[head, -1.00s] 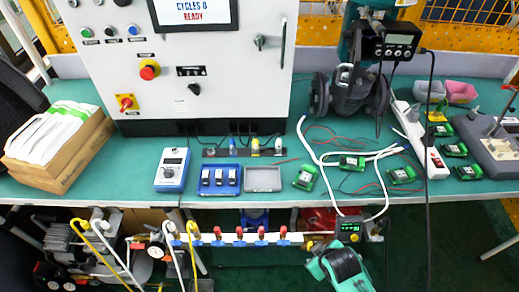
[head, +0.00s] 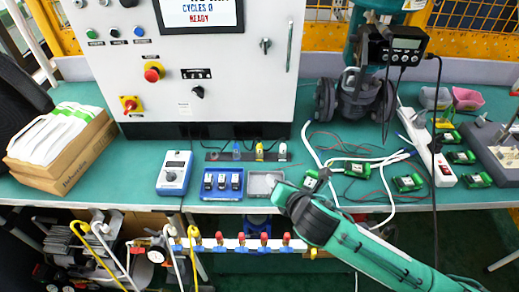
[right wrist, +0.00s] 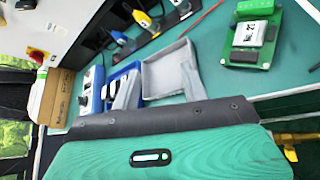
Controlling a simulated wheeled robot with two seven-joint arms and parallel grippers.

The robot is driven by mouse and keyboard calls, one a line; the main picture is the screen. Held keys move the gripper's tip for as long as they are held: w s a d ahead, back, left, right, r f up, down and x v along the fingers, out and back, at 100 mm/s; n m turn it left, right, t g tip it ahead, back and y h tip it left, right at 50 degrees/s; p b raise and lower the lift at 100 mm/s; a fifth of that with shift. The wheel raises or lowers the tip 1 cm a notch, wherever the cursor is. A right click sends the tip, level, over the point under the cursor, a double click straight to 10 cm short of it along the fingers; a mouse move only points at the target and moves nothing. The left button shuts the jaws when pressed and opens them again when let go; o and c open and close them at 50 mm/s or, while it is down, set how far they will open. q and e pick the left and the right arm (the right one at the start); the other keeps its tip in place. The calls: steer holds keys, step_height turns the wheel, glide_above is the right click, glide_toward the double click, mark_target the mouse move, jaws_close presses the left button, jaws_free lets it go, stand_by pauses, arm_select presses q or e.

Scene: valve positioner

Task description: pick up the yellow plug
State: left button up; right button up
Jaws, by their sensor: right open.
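The yellow plug (head: 259,151) stands in a dark strip on the bench, in front of the grey cabinet, between a blue plug (head: 236,150) and a pale plug (head: 282,151). In the right wrist view the yellow plug (right wrist: 142,18) is near the top, beyond the grey tray. My right gripper (right wrist: 157,88) is open and empty, its fingers pointing toward the blue and grey trays. It is apart from the yellow plug, on the near side of it. In the head view my right arm partly covers the bench's front edge. My left gripper is not in view.
The grey tray (head: 251,184) and a blue tray (head: 206,187) with dark-and-white parts lie near the front edge. A blue meter (head: 172,178) is to their left. Green circuit boards (head: 408,183), white cable and thin wires lie to the right. A cardboard box (head: 88,160) is far left.

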mark_target(261, 152)
steer(key=w+n, duration=0.1)
steer(key=n, duration=0.1)
steer(key=w+n, duration=0.1)
steer(key=n, duration=0.1)
steer(key=w+r+n, duration=0.1)
steer(key=n, duration=0.1)
steer(key=shift+a+r+n+t+y, duration=0.1)
steer(key=shift+a+n+t+y, duration=0.05)
steer(key=shift+n+t+y, duration=0.2)
steer(key=shift+w+n, duration=0.2)
steer(key=shift+n, duration=0.15)
steer(key=shift+w, duration=0.25)
steer(key=x, duration=1.3)
steer(key=shift+w+a, duration=0.15)
steer(key=shift+a, duration=0.05)
steer(key=shift+y, duration=0.25)
jaws_close()
